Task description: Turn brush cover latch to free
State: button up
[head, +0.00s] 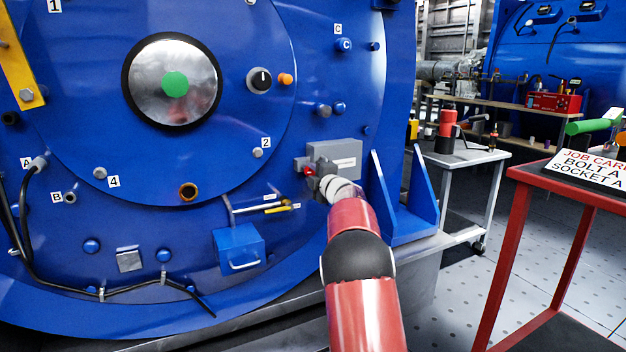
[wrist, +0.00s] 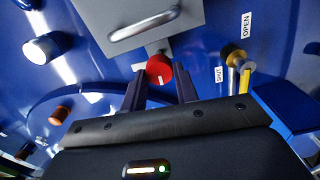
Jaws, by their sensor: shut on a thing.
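The brush cover (head: 345,150) is a grey box on the blue motor face, right of the big disc. It fills the top of the wrist view (wrist: 120,18), with a bar handle on it. The latch is a red round knob (wrist: 159,66) with a white mark, just beyond the cover's edge; its red also shows in the head view (head: 308,170). My gripper (wrist: 159,80) has one finger on each side of the knob and is shut on it. The fingers hide part of the knob's sides. In the head view my gripper (head: 316,179) is at the cover's lower left.
A yellow-handled valve (wrist: 244,75) with SHUT and OPEN labels is close to the right in the wrist view. A blue box with a handle (head: 238,249) sits lower left in the head view. A blue bracket (head: 400,200) stands right of my arm.

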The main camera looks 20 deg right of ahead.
jog(key=shift+f+n, duration=0.1)
jog(key=shift+n, duration=0.4)
jog(key=shift+b, duration=0.3)
jog(key=o, duration=1)
jog(key=shift+c, duration=0.2)
jog(key=s+b, duration=0.1)
jog(key=s, duration=0.6)
jog(key=shift+s, duration=0.4)
jog(key=shift+d, duration=0.1)
